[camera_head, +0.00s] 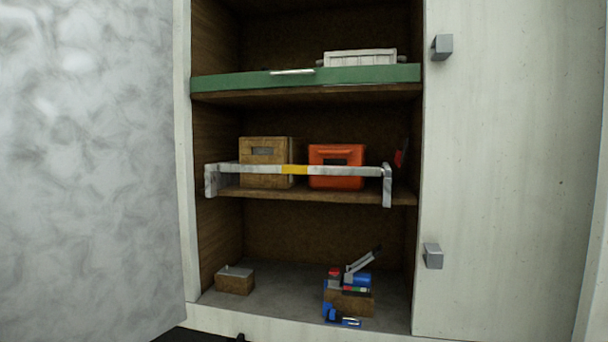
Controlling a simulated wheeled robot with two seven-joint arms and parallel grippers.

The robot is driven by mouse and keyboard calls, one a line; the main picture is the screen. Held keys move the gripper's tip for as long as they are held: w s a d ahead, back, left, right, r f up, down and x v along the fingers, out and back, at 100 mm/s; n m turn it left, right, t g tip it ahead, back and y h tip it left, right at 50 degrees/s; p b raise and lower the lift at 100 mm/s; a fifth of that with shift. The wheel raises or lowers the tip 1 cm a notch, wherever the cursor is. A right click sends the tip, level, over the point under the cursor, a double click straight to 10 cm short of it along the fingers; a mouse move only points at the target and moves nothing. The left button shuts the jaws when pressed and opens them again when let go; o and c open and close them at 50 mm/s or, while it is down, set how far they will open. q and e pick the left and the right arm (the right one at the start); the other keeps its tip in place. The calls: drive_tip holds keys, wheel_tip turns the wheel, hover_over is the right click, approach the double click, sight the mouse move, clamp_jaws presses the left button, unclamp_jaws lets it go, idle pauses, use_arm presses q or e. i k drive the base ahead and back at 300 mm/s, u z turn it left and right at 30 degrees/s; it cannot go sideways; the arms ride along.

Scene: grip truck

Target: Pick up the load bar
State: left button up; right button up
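The load bar (325,170) is a pale grey-white bar with a yellow band near its middle. It runs level across the front of the middle shelf, with a short bracket hanging down at each end. The left bracket is near the cabinet's left wall and the right bracket is near the right side. It passes in front of a tan box and an orange box. Neither of my grippers shows in the head view.
The middle shelf (290,193) holds the tan box (264,178) and orange box (336,182). Above is a green-fronted shelf (350,74) with a white crate (360,58). Below are a small brown box (235,284) and blue, red and grey items (352,280). White doors flank the opening.

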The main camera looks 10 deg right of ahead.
sight(257, 168)
drive_tip(key=u, duration=0.8)
drive_tip(key=i, duration=1.8)
drive_tip(key=z, duration=0.45)
